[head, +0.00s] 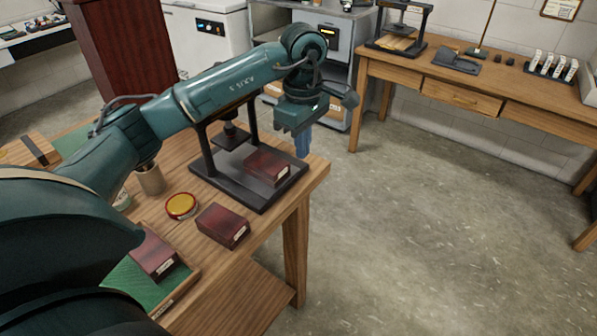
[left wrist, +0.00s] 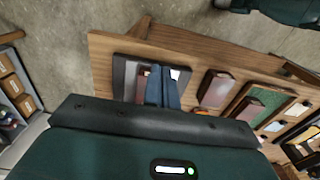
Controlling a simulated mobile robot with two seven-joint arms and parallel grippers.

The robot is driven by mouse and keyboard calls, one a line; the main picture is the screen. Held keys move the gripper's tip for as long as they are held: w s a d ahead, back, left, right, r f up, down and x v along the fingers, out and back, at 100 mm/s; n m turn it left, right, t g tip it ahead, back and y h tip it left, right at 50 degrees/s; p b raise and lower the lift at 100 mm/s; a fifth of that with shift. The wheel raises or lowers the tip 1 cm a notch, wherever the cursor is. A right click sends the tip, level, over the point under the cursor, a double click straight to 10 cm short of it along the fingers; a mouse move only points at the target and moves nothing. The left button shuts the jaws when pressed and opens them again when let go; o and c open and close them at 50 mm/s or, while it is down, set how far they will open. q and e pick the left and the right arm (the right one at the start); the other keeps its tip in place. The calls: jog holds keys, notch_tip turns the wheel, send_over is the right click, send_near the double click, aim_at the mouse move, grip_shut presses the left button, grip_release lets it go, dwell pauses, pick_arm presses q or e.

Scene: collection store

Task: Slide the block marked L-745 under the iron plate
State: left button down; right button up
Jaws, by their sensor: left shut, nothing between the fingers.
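A small press (head: 283,190) stands on the wooden table, with its dark iron plate (head: 233,138) hanging from a screw between the posts. A dark red block (head: 264,163) with a pale label lies on the press base, in front and to the right of the plate. Another red block (head: 222,226) lies on the table before the press, and a third (head: 152,252) lies in a green-lined tray. The labels are too small to read, so I cannot tell which is L-745. My left gripper (head: 303,144) is shut and empty, pointing down by the press's right end; its fingers (left wrist: 163,88) also show in the left wrist view.
A yellow-topped round tin (head: 181,206) and a cylinder (head: 150,180) stand left of the press. The green-lined tray (head: 184,283) is at the table's near edge. Another press (head: 400,40) stands on a far bench (head: 450,85). The floor between the tables is clear.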

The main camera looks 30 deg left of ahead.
aim_at(257, 157)
pick_arm(q)
jog(key=a+f, duration=0.1)
jog(key=f, duration=0.2)
jog(key=a+f+p, duration=0.1)
jog(key=f, duration=0.2)
jog(key=a+f+p, duration=0.1)
jog(key=f, duration=0.2)
jog(key=shift+w+f, duration=0.15)
jog(key=shift+f, duration=0.25)
jog(key=shift+a, duration=0.5)
pick_arm(e)
jog(key=shift+w+d+r+h, duration=0.1)
jog(key=shift+d+h, duration=0.2)
jog(key=shift+d, duration=0.1)
pick_arm(q)
jog(key=shift+a, duration=0.1)
jog(key=shift+a+f, duration=0.15)
jog(key=shift+a, duration=0.1)
jog(key=a+b, duration=0.1)
jog(key=a, duration=0.1)
jog(key=a+b, duration=0.1)
jog(key=a, duration=0.2)
jog(key=a+b, duration=0.1)
jog(key=a, duration=0.2)
jog(key=shift+w+a, duration=0.25)
jog(key=shift+w, duration=0.15)
pick_arm(e)
jog(key=shift+w+a+f, duration=0.1)
jog(key=shift+a+f, duration=0.35)
jog(key=shift+f, duration=0.05)
